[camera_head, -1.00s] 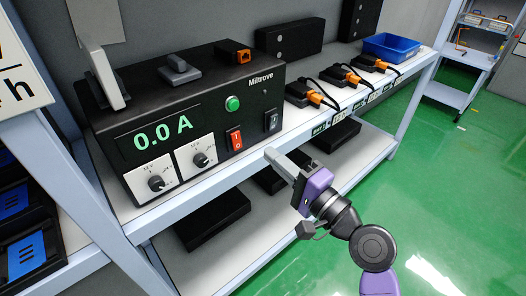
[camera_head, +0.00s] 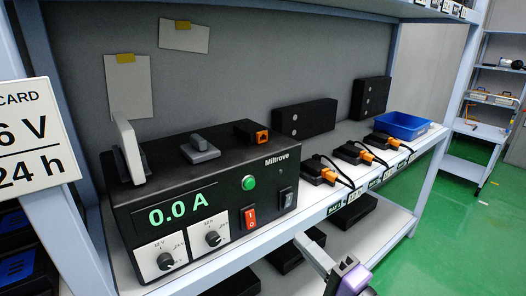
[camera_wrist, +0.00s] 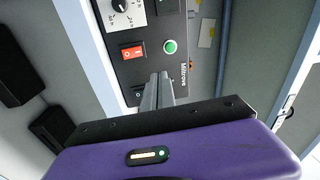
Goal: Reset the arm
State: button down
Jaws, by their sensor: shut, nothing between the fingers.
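My gripper (camera_head: 308,245) shows at the bottom of the head view, with its grey fingers together and its purple body partly cut off by the lower edge. It is in front of the shelf edge, below and to the right of the black Miltrove power unit (camera_head: 125,210). In the wrist view the shut grey fingers (camera_wrist: 159,90) point toward the unit's front panel, near its red switch (camera_wrist: 133,52) and green button (camera_wrist: 170,46). Nothing shows between the fingers. They appear apart from the panel. The unit's display reads 0.0 A.
Several black chargers with orange plugs (camera_head: 367,157) and a blue bin (camera_head: 403,125) stand on the shelf to the right. Black boxes (camera_head: 306,118) stand behind. A sign (camera_head: 33,135) is at left. Green floor (camera_head: 440,240) is open at right.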

jog(key=s+d+f+n+t+h, duration=0.35)
jog(key=s+d+f+h, duration=0.25)
jog(key=s+d+h, duration=0.4)
jog(key=s+f+n+g, duration=0.2)
jog(key=s+f+n, duration=0.1)
jog(key=s, duration=1.1)
jog(key=s+f+n+g, duration=0.3)
jog(key=s+n, duration=0.1)
jog(key=s, duration=1)
jog(key=shift+a+f, duration=0.15)
jog(key=shift+f, duration=0.25)
